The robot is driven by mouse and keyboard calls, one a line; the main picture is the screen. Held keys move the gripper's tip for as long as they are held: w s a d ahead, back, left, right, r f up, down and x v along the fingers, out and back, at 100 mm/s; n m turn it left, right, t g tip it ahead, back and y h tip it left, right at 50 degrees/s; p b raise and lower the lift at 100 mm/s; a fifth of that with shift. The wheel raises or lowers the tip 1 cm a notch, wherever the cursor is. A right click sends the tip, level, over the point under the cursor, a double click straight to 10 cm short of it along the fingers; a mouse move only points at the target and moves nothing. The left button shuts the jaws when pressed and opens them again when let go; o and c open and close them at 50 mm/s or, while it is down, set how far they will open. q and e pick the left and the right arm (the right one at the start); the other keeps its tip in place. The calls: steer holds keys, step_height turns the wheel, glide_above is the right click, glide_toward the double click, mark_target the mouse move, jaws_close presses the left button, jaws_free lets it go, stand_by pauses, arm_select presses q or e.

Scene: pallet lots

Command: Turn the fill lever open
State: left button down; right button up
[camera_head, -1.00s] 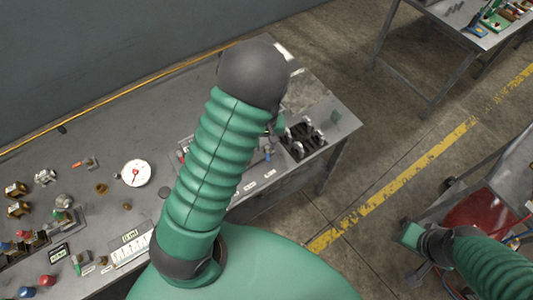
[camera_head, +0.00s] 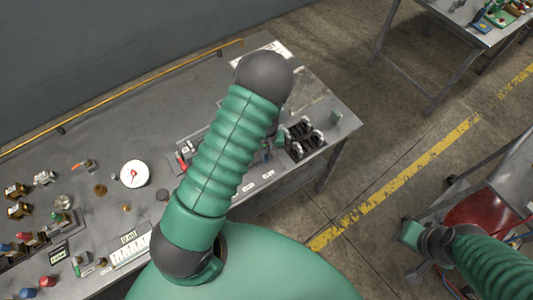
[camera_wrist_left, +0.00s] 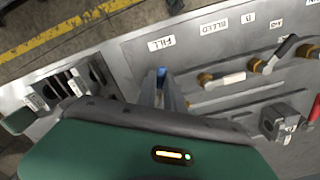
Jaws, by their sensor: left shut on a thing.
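The FILL label (camera_wrist_left: 161,43) is on the grey panel in the left wrist view. Just below it, my left gripper (camera_wrist_left: 162,88) is shut on the fill lever, of which only a blue end (camera_wrist_left: 162,71) shows between the fingers. The rest of the lever is hidden by the fingers and the hand, so its angle cannot be told. In the head view my left arm covers most of this gripper. My right gripper (camera_head: 412,240) hangs over the floor at the lower right, away from the bench; its fingers are too unclear to read.
Right of the lever are brass valves with a white handle (camera_wrist_left: 225,80) and a black handle (camera_wrist_left: 286,46), and a red handle (camera_wrist_left: 315,108). A black slotted holder (camera_head: 305,141) stands near the bench end. A white dial (camera_head: 135,174) lies on the bench (camera_head: 110,140).

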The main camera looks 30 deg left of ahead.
arm_select(q)
steer(key=shift+r, duration=0.1)
stand_by(0.3)
steer(key=shift+w+d+n+p, duration=0.15)
steer(key=shift+n+p, duration=0.05)
steer(key=shift+n, duration=0.4)
steer(key=shift+w+d+n+p, duration=0.15)
steer(key=shift+n, duration=0.45)
steer(key=shift+w+d+n+p, duration=0.2)
steer(key=shift+w+n, duration=0.15)
steer(key=shift+n, duration=0.6)
steer(key=shift+w+d+n+p, duration=0.15)
steer(key=shift+w+n, duration=0.15)
steer(key=shift+n, duration=0.65)
steer(key=c, duration=1.5)
jaws_free()
steer(key=shift+o, duration=0.2)
steer(key=shift+s+d, duration=0.1)
steer(key=shift+r, duration=0.1)
